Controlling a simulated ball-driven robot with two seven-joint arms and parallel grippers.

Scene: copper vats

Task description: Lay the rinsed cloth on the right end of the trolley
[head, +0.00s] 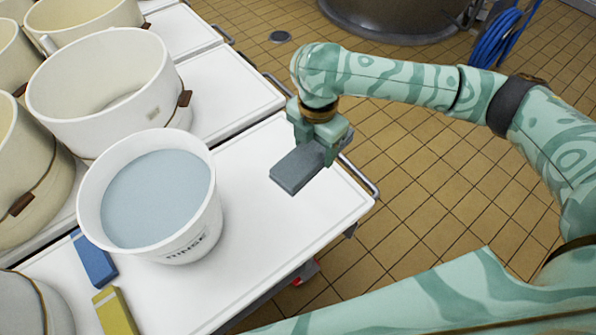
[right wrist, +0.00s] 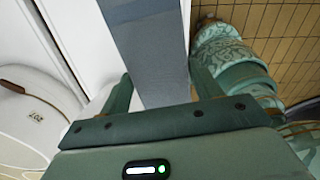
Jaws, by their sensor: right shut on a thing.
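The grey cloth (head: 297,168), a flat folded block, is held in my right gripper (head: 318,143) over the right end of the white trolley (head: 265,225). In the right wrist view the cloth (right wrist: 150,50) sits between the two fingers, which are shut on it. I cannot tell whether its lower side touches the trolley top. A white bucket marked RINSE (head: 195,240), filled with pale blue water, stands on the trolley to the left of the cloth. My left gripper is not in view.
A blue block-like cloth (head: 93,258) and a yellow one (head: 115,311) lie by the bucket. Cream tubs (head: 100,75) stand on white surfaces behind it.

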